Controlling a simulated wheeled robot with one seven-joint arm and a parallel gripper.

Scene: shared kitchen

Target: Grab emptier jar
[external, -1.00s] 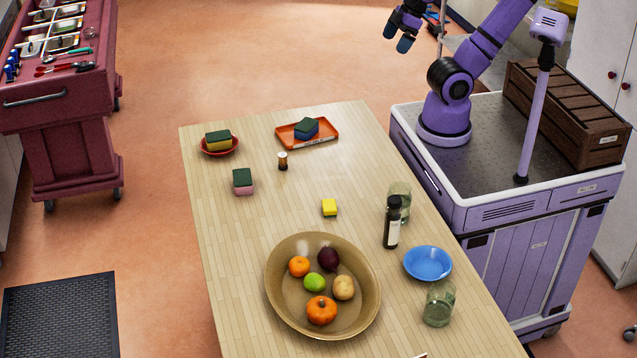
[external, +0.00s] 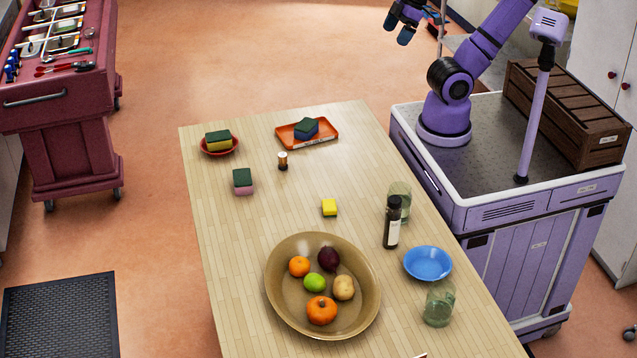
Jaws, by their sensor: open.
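Two glass jars stand on the wooden table. One jar (external: 439,304) is at the front right, beside the blue bowl, and looks greenish and see-through. The other jar (external: 401,196) stands further back near the table's right edge, partly hidden behind a dark bottle. I cannot tell how full either jar is. My gripper (external: 396,30) is open and empty at the top of the external view, raised beyond the far end of the table and well away from both jars.
The dark bottle (external: 391,222) stands directly in front of the rear jar. A blue bowl (external: 428,263) sits between the jars. A large brown bowl (external: 277,310) holds fruit and vegetables. Sponges, a red dish (external: 220,151), an orange tray (external: 326,140) and a small vial (external: 283,161) are further back.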

